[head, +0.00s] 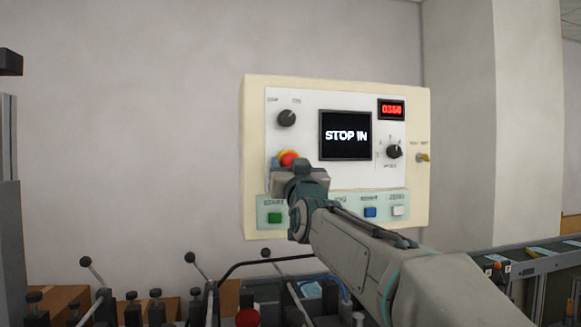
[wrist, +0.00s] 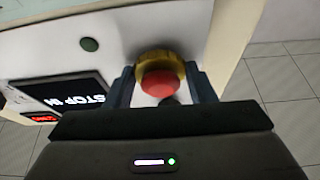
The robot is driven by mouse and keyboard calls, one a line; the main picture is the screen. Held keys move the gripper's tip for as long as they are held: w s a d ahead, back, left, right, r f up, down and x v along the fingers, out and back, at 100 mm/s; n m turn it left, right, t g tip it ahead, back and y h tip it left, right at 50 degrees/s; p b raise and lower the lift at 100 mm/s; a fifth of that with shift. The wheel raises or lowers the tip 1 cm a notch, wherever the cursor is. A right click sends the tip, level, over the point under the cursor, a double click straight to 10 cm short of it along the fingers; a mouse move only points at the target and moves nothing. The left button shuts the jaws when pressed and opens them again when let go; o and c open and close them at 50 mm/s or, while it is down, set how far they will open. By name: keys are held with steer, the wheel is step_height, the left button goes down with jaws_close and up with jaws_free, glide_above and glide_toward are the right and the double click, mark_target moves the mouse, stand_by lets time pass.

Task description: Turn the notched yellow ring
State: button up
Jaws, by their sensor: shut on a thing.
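The notched yellow ring (wrist: 161,66) sits around the red stop button (wrist: 160,84) on the control panel, low on its left side. In the head view the ring (head: 288,154) and button (head: 289,160) show just above my gripper, which hides their lower part. My gripper (wrist: 163,84) has one finger on each side of the ring and is shut on it. The notch cannot be made out. The panel's screen (head: 345,135) reads "STOP IN".
The cream control panel (head: 250,120) also carries a black knob (head: 287,118), a selector (head: 394,152), a key switch (head: 423,158), and green (head: 274,218), blue (head: 370,212) and white (head: 398,211) buttons. Levers (head: 190,257) stand below. A conveyor (head: 530,268) runs at right.

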steer(key=shift+m, duration=0.3)
steer(key=m+h+p, duration=0.1)
steer(key=m, duration=0.1)
steer(key=m+h+p, duration=0.1)
steer(key=m, duration=0.1)
steer(key=m+h+p, duration=0.1)
steer(key=m, duration=0.1)
steer(key=shift+a+r+h, duration=0.25)
steer(key=shift+h, duration=0.05)
steer(key=shift+s+f+m+h+p, duration=0.1)
steer(key=shift+m+h+p, duration=0.45)
steer(key=shift+m+p, duration=0.55)
steer(key=shift+m+h+p, duration=0.55)
steer(key=shift+m, duration=0.95)
steer(key=shift+a+m, duration=0.1)
steer(key=shift+m, duration=0.2)
